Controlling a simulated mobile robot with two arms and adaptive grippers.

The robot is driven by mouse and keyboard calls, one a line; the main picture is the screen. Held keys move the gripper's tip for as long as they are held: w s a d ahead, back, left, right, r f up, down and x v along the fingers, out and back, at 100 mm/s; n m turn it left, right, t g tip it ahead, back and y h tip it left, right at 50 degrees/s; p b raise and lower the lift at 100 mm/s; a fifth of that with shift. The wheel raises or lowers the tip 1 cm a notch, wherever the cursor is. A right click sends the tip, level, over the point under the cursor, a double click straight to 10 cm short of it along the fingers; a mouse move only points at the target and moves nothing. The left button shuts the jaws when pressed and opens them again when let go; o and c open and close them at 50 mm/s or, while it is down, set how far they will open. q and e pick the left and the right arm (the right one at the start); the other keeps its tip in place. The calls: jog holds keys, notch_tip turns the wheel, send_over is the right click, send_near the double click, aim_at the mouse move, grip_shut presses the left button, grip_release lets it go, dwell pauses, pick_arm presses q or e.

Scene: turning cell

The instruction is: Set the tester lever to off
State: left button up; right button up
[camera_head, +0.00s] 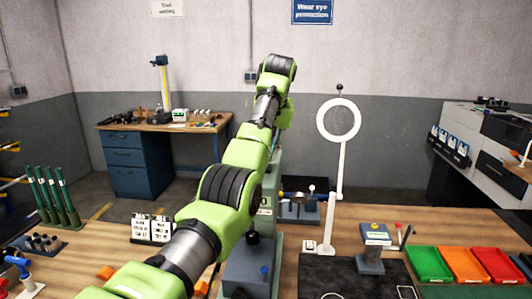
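A grey-green machine with an upright column (273,180) and a broad base (240,272) stands at the middle of the bench, and it looks like the tester. A black ball knob (253,238) and a small blue knob (264,271) show at its base. I cannot tell which one is the lever, or its setting. A green arm of mine, entering from the lower left, crosses in front and hides much of the machine. Its gripper is not visible. My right gripper is not in view.
A ring magnifier lamp (355,120) stands right of the machine. Green (428,264), orange (464,264) and red (497,264) bins sit at the right. Green-handled tools (55,195) stand at the left.

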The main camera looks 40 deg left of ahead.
pick_arm(q)
jog(key=v, duration=1.2)
jog(key=shift+f, duration=0.1)
dwell(0.4)
